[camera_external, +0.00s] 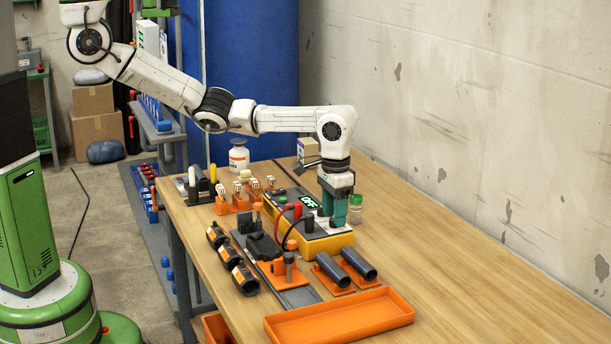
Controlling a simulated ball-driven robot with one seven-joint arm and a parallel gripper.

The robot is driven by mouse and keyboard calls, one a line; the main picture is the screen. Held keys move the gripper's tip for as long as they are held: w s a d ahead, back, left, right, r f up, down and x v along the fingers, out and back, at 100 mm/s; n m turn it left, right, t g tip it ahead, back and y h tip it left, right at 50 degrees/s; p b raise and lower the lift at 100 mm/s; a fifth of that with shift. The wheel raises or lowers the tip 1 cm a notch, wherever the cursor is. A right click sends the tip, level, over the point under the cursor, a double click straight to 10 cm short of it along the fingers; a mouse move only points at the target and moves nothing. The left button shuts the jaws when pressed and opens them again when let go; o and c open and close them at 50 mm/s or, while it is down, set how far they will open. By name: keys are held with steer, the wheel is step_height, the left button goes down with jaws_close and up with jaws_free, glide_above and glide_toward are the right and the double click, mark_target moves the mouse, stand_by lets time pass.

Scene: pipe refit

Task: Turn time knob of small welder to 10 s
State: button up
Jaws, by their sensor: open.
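The small welder (328,243) is a yellow and grey box on the wooden table, with a lit dark display (308,201) on its top and red and black cables on its left side. My gripper (334,224) is dark green and points straight down over the right part of the welder's top. Its fingertips are at or just above the panel. The gripper is open. The time knob cannot be made out; the fingers hide that part of the panel.
An empty orange tray (340,317) lies at the table's front edge. Black pipes on orange holders (333,275) stand before the welder. A clamp fixture (285,268) and black fittings (243,279) are at left. A green-capped jar (355,210) stands close right of my gripper. The table's right side is clear.

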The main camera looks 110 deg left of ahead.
steer(key=shift+f, duration=0.5)
jaws_close()
